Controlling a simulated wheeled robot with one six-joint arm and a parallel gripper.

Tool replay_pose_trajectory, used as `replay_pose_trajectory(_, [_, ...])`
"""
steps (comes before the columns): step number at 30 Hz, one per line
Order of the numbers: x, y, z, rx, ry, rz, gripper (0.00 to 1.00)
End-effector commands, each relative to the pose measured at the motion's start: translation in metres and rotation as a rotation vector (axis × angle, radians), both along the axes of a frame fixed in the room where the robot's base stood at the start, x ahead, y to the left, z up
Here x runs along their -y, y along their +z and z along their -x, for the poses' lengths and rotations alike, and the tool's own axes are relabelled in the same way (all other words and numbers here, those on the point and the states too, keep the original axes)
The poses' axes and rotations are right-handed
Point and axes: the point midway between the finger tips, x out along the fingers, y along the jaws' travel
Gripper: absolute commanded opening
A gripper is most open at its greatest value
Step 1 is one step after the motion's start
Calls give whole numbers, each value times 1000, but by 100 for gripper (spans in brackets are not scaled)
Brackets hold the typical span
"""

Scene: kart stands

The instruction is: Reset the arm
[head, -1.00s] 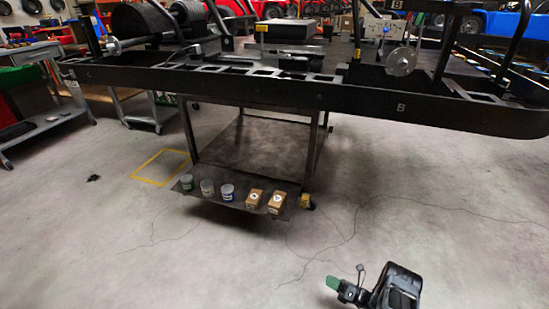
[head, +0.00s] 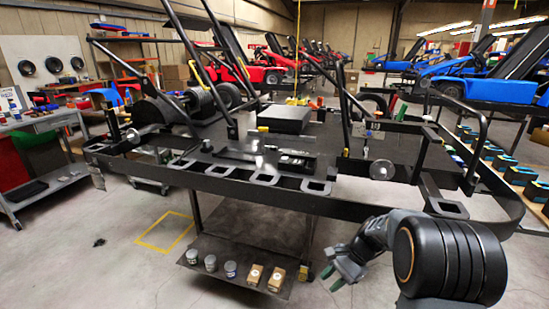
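My arm is in the lower right of the head view, in front of the kart stand. My gripper (head: 341,271) is at its left end, beside the lower right of the stand and just below the kart frame's edge. Its green-tipped fingers look spread apart, and I see nothing between them. It is apart from the small boxes and cups on the low shelf to its left.
The black kart frame (head: 230,182) lies on the stand close ahead. The low shelf (head: 235,281) holds cups (head: 211,263) and boxes (head: 277,279). A grey cart (head: 45,190) stands left. Blue karts (head: 440,70) stand behind right. Floor at lower left is mostly clear.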

Motion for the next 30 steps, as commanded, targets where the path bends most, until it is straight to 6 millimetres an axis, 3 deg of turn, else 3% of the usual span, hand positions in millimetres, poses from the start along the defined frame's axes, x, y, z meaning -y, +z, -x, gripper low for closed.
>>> replay_pose_trajectory(1, [-4,51,13,80,82,58,31])
replay_pose_trajectory(3, [-7,92,31,183,197,137,31])
replay_pose_trajectory(6, [-8,143,58,324,361,247,31])
replay_pose_trajectory(12, [-5,216,101,559,640,440,31])
replay_pose_trajectory(19, [0,257,129,717,839,582,31])
replay_pose_trajectory(30, [2,265,137,767,906,631,31])
